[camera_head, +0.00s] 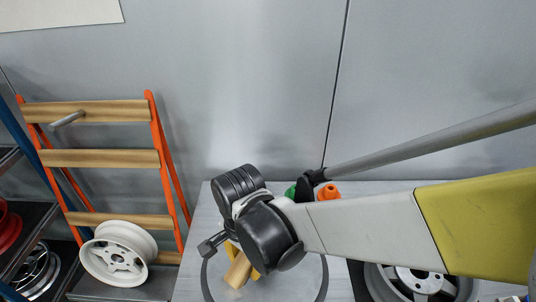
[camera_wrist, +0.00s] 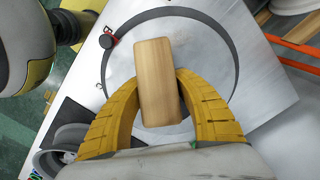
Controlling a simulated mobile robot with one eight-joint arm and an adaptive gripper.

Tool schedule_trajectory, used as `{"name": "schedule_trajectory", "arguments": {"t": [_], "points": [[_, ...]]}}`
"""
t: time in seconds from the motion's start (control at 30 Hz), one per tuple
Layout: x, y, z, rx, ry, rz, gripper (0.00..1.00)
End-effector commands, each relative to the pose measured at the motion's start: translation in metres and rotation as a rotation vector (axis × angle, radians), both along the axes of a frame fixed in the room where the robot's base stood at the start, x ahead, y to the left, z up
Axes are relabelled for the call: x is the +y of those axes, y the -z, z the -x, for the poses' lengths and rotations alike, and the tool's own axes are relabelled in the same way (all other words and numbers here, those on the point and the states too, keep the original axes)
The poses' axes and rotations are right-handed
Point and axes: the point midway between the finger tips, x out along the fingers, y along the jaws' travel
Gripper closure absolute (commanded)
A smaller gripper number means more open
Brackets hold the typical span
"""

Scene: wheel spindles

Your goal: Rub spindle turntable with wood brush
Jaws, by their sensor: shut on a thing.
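A light wooden block, the wood brush (camera_wrist: 157,80), is held between the two yellow fingers of my gripper (camera_wrist: 157,100) in the wrist view. Its bristle side is not visible. It also shows in the head view (camera_head: 238,271), partly hidden by my arm. My gripper (camera_head: 244,262) is shut on it over the turntable. The spindle turntable (camera_wrist: 215,62) is a grey disc with a dark ring, set in a pale table top. It shows in the head view (camera_head: 318,283) below my wrist. I cannot tell whether the brush touches it.
A white wheel (camera_head: 118,254) stands on a rack with orange rails and wooden slats (camera_head: 100,158) at left. Another wheel (camera_head: 420,282) lies right of the turntable. Green and orange objects (camera_head: 328,191) sit behind my arm. A grey wall closes the back.

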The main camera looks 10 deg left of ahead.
Motion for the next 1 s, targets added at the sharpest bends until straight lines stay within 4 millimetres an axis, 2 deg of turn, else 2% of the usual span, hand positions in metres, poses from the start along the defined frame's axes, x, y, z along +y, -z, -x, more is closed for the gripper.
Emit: {"name": "schedule_trajectory", "arguments": {"t": [0.37,0.7,1.0], "points": [[0.0,-0.004,0.0,0.0,0.0,0.0,1.0],[0.0,-0.033,0.0,0.0,0.0,0.0,1.0],[0.0,-0.031,0.0,0.0,0.0,0.0,1.0]]}}
